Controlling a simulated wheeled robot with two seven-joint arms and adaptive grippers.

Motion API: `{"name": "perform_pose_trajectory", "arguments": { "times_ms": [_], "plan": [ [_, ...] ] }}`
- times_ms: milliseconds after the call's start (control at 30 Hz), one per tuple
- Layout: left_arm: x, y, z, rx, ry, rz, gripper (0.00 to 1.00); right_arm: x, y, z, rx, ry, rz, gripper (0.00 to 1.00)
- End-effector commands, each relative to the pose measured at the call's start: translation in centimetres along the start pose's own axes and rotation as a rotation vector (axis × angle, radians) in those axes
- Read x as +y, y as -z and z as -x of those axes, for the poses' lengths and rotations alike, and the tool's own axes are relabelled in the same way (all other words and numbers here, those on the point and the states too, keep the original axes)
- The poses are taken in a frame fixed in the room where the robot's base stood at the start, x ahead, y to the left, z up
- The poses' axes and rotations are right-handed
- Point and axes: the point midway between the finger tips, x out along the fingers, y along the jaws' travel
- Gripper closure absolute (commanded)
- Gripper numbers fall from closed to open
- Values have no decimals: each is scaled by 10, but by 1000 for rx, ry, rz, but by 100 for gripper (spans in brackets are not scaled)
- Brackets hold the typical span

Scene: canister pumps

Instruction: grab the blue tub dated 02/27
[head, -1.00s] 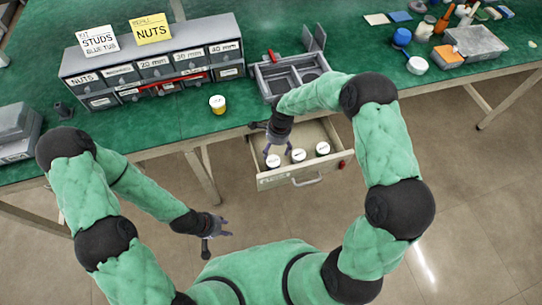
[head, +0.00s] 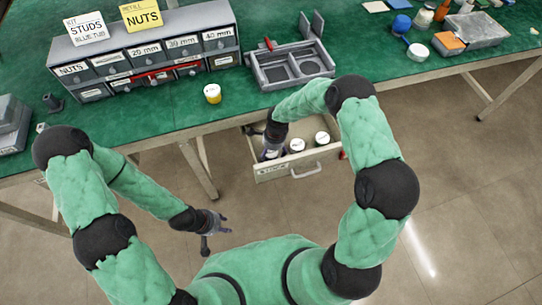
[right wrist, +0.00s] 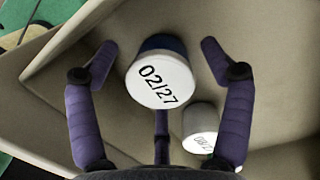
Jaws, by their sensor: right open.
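The tub dated 02/27 (right wrist: 163,80) has a white lid and a dark blue body in the right wrist view. It stands in the open drawer (head: 286,170), at the left end of the row. My right gripper (right wrist: 158,52) is open, its fingers on either side of this tub with gaps visible. My left gripper (head: 216,237) is open and empty, out over the floor at the lower left.
Two more white-lidded tubs stand in the drawer, a middle one (head: 297,145) and a right one (head: 322,138). The drawer walls are close.

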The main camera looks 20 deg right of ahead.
Motion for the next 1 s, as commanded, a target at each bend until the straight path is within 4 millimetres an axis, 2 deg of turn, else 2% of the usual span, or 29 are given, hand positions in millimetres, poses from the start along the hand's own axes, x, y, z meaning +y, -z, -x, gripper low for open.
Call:
{"name": "perform_pose_trajectory", "arguments": {
  "times_ms": [167,200,400,433,767,867,1000],
  "plan": [
    [0,0,1,0,0,0,60,-1,0,1,0,1,-1,19],
    [0,0,1,0,0,0,60,-1,0,1,0,1,-1,22],
    [0,0,1,0,0,0,60,0,0,1,0,1,-1,78],
    [0,0,1,0,0,0,60,0,0,1,0,1,-1,81],
    [1,0,3,0,0,0,60,-1,0,6,0,2,-1,81],
    [3,0,8,0,0,0,60,-1,-2,19,0,3,-2,81],
    [6,-1,18,0,0,0,60,-2,-5,46,0,5,-1,81]
  ]
}}
